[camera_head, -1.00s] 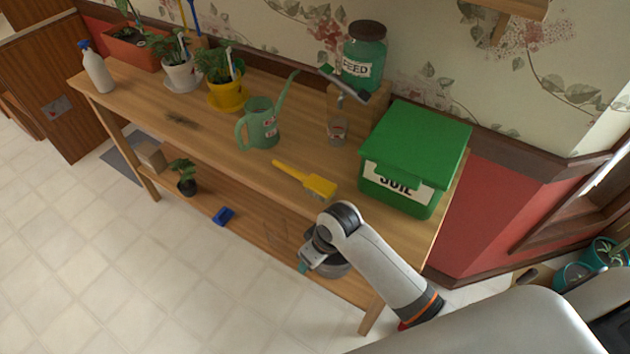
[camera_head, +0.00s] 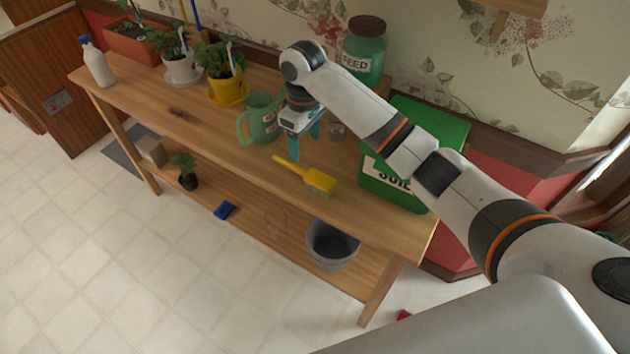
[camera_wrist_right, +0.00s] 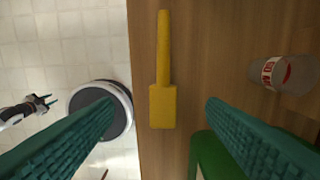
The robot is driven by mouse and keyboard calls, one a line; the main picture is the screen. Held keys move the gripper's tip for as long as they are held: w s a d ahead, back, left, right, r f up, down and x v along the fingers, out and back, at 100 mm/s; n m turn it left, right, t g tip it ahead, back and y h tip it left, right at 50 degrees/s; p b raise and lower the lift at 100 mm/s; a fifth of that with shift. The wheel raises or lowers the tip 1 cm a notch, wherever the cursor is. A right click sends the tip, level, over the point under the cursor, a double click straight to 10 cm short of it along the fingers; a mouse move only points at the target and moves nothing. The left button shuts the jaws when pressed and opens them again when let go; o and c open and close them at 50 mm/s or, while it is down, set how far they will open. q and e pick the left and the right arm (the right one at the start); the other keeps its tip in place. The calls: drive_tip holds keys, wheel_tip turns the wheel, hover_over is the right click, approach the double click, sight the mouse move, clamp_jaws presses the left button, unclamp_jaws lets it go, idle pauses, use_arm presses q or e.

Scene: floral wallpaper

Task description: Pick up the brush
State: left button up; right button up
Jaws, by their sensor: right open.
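The yellow brush (camera_head: 318,181) lies flat on the wooden table, its handle pointing left and its wide head to the right. My right gripper (camera_head: 304,146) is above the table, just behind the brush, with its teal fingers apart and nothing between them. In the right wrist view the brush (camera_wrist_right: 163,104) lies below my right gripper (camera_wrist_right: 160,104), its head between the two open fingers in the picture. My left gripper (camera_wrist_right: 43,103) shows small at the left edge of that view, over the floor; its jaws are too small to judge.
The watering can (camera_head: 262,120) stands close to the left of my right gripper, its spout hidden. A grey bucket (camera_head: 332,246) is on the lower shelf.

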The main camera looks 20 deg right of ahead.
drive_tip(key=p, duration=0.1)
hover_over(308, 172)
wheel_tip(308, 172, down, 6)
drive_tip(key=shift+w+a+r, duration=0.1)
wheel_tip(308, 172, down, 5)
drive_tip(key=shift+r+p, duration=0.1)
drive_tip(key=shift+p, duration=0.75)
drive_tip(key=shift+f, duration=0.35)
drive_tip(key=shift+c, duration=0.5)
drive_tip(key=shift+r, duration=0.1)
drive_tip(key=c, duration=1.1)
wheel_tip(308, 172, up, 10)
drive_tip(key=shift+b, duration=0.7)
